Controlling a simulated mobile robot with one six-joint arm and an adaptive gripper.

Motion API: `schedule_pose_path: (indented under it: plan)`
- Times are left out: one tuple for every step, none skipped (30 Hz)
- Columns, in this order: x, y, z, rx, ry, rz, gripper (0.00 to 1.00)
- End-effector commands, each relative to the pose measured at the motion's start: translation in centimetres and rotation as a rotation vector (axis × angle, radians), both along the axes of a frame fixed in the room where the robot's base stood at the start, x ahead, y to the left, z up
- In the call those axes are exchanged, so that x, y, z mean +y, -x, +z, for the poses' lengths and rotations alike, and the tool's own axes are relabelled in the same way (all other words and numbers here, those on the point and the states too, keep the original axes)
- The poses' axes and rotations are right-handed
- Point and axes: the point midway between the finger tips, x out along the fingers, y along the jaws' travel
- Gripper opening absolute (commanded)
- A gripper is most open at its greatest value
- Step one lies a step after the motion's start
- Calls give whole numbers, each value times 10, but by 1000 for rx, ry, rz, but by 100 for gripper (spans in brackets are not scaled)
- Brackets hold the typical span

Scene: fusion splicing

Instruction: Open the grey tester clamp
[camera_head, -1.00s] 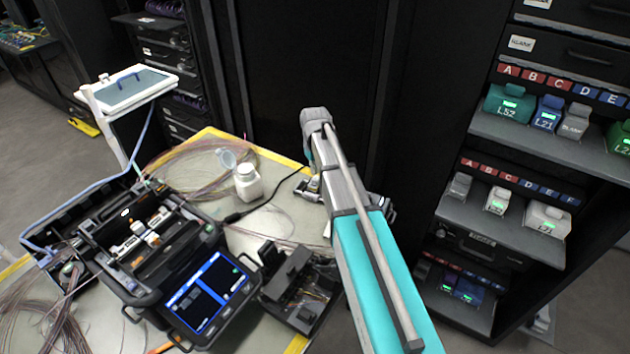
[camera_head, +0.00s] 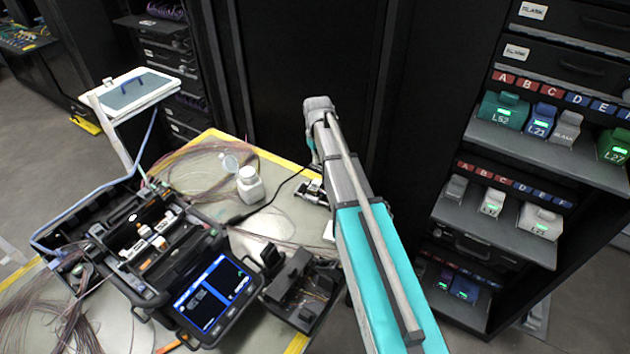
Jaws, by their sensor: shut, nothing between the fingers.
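A small silver-and-black device (camera_head: 313,192) lies on the table just left of my arm, partly hidden behind it. I cannot tell whether it is the grey tester clamp; no clamp can be made out clearly. My arm (camera_head: 385,265), teal and grey, reaches up from the lower right to a grey joint. Its far end goes down behind the teal link, so my gripper is hidden.
A black splicer (camera_head: 165,245) with a lit screen (camera_head: 212,293) stands at the left of the table (camera_head: 275,222). A dark open box (camera_head: 300,290) sits beside it. A white bottle (camera_head: 250,187) stands behind. A rack shelf (camera_head: 490,225) is at the right.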

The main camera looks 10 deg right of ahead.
Motion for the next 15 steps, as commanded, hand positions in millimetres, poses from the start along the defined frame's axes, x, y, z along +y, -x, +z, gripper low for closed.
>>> schedule_pose_path:
  plan:
    - [-1, -1, 6, 0, 0, 0, 0]
    - [-1, -2, 7, 0, 0, 0, 0]
    - [-2, -2, 9, 0, 0, 0, 0]
    - [-2, -3, 11, 0, 0, 0, 0]
    - [-2, -3, 12, 0, 0, 0, 0]
    - [-3, -4, 14, 0, 0, 0, 0]
    - [-3, -4, 16, 0, 0, 0, 0]
    - [-3, -5, 18, 0, 0, 0, 0]
    - [-4, -5, 20, 0, 0, 0, 0]
    - [-4, -6, 21, 0, 0, 0, 0]
    - [-5, -6, 23, 0, 0, 0, 0]
    - [-5, -7, 25, 0, 0, 0, 0]
    - [-5, -7, 26, 0, 0, 0, 0]
    - [-6, -8, 28, 0, 0, 0, 0]
    - [-6, -8, 29, 0, 0, 0, 0]
